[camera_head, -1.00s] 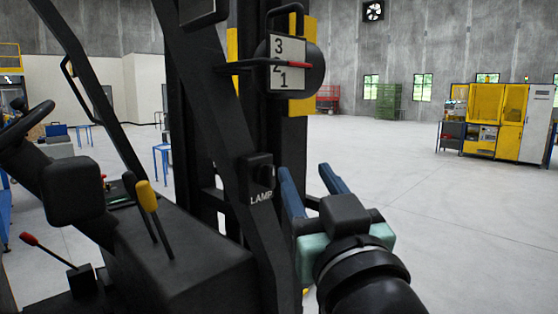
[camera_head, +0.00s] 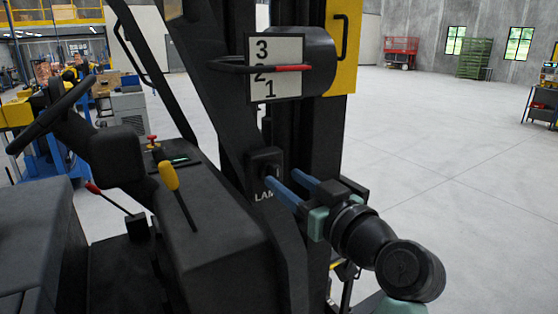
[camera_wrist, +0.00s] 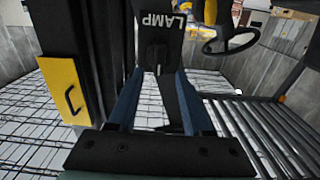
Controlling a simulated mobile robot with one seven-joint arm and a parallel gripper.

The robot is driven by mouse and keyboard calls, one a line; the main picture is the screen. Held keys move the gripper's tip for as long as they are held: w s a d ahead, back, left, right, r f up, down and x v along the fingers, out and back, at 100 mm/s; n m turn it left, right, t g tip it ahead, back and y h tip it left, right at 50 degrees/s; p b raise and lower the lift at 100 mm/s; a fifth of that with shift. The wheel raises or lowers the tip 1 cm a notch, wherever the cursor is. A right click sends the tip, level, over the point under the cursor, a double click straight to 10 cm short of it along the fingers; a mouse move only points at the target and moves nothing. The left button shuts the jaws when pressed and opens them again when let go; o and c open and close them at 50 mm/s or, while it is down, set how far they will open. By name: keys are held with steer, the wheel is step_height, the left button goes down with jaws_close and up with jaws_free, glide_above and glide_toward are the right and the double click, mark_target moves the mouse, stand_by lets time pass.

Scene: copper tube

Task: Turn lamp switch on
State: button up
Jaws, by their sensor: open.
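The lamp switch (camera_head: 264,166) is a small black box on the black slanted post of the forklift, with the white word LAMP just below it. In the wrist view the lamp switch (camera_wrist: 157,55) shows upside down, centred beyond the fingertips, with a dark knob on its face. My gripper (camera_head: 287,186) comes in from the right, with its two blue fingers pointing at the switch panel. The fingers are apart and nothing is between them. In the wrist view my gripper (camera_wrist: 156,95) has a finger on each side of the switch's line. Whether the fingertips touch the panel cannot be told.
A dial marked 1, 2, 3 with a red-tipped pointer (camera_head: 275,68) sits above the switch. A yellow-handled lever (camera_head: 169,176), a red-knobbed lever (camera_head: 93,187) and a steering wheel (camera_head: 50,115) are at left. Open floor (camera_head: 450,180) lies to the right.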

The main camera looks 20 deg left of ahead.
mark_target(278, 173)
steer(key=shift+p+x, duration=0.55)
steer(key=shift+x, duration=1.25)
jaws_close()
